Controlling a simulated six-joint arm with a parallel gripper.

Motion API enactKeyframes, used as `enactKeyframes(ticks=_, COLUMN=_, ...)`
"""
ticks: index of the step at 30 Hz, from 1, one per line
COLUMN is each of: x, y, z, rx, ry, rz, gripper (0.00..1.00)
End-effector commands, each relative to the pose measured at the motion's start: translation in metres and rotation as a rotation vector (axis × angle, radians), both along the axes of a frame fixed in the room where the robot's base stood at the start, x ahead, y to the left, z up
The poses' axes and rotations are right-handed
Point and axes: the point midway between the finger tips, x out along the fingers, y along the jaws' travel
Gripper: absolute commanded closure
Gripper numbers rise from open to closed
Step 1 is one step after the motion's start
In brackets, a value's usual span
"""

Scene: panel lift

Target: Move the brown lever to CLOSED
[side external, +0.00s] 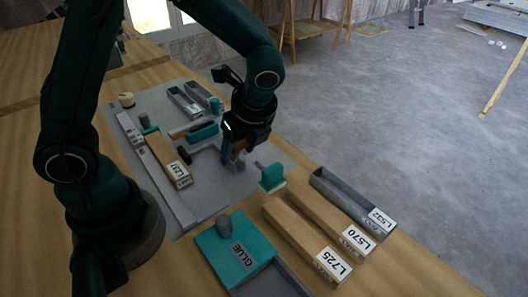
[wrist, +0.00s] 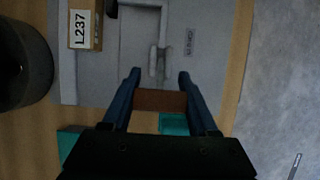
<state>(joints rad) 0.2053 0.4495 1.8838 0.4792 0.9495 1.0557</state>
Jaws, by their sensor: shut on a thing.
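My gripper (wrist: 158,78) reaches over the grey panel (wrist: 115,85). A brown bar, apparently the brown lever (wrist: 160,100), fills the gap between my two blue fingers in the wrist view. My fingers are shut on it. In the side external view my gripper (side external: 234,158) is low over the panel's right part, and the lever is mostly hidden behind it. A grey latch-like fitting (wrist: 158,62) lies just beyond my fingertips. A small grey label (wrist: 190,41) is beside it, too blurred to read surely.
A wooden block marked L237 (side external: 167,160) lies on the panel. A teal block (side external: 271,177) stands near the panel's right edge. Long pieces L725 (side external: 300,237), L570 (side external: 325,219) and L532 (side external: 345,199), and a teal GLUE box (side external: 222,252), are at the front.

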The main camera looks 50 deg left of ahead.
Motion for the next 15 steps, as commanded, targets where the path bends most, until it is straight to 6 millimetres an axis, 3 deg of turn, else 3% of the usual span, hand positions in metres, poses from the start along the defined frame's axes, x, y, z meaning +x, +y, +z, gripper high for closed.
enactKeyframes(ticks=15, x=-0.0003, y=0.0080, z=0.0041, rx=-0.127, ry=-0.003, rz=0.010, gripper=1.00)
